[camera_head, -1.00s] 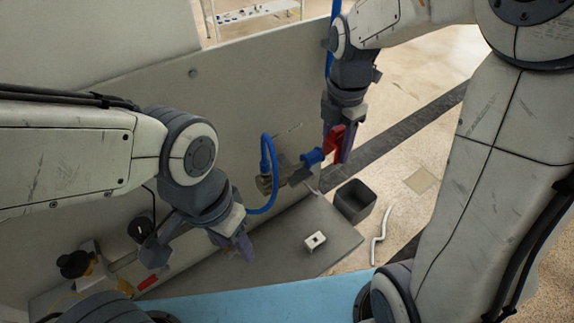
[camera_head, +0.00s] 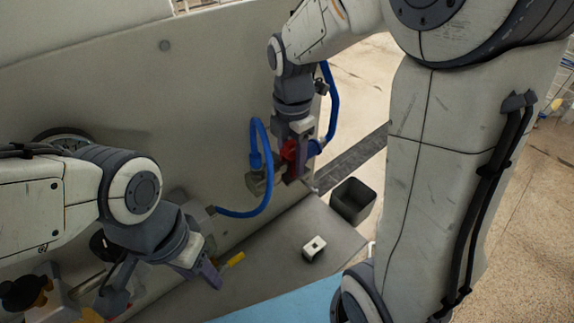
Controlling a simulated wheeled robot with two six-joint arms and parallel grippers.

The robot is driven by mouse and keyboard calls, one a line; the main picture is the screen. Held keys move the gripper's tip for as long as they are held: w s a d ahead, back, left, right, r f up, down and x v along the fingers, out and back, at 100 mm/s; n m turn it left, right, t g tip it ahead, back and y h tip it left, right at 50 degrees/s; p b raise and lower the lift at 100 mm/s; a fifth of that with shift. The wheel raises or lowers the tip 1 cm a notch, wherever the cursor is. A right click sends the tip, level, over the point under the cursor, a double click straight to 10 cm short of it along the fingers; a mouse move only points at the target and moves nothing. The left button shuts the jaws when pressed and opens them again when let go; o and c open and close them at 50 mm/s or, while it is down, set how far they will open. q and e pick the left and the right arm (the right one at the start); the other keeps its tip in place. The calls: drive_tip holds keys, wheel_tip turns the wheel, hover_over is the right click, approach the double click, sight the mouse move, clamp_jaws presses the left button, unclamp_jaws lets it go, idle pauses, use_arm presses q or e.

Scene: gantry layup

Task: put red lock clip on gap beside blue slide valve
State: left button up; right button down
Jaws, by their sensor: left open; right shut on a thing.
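The red lock clip (camera_head: 289,151) is held in my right gripper (camera_head: 297,175), which is shut on it and points down. The clip is at the metal pipe fitting on the wall, just left of the blue slide valve (camera_head: 315,147). The gripper partly hides the clip and the gap, so I cannot tell whether the clip is seated. The blue valve shows right of the gripper. My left gripper (camera_head: 210,273) is open and empty, low at the left, well away from the fitting.
A blue hose (camera_head: 268,180) loops from the fitting down to the wall. A white block with a hole (camera_head: 314,248) lies on the grey shelf (camera_head: 340,243). A black bin (camera_head: 353,201) stands at the right. A yellow-handled item (camera_head: 235,259) lies near my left gripper.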

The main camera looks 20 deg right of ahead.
drive_tip(key=shift+f, duration=0.15)
drive_tip(key=shift+c, duration=1.4)
unclamp_jaws()
drive_tip(key=shift+r, duration=0.5)
wheel_tip(320, 180, up, 11)
drive_tip(key=shift+r+b, duration=0.2)
drive_tip(key=shift+b, duration=0.35)
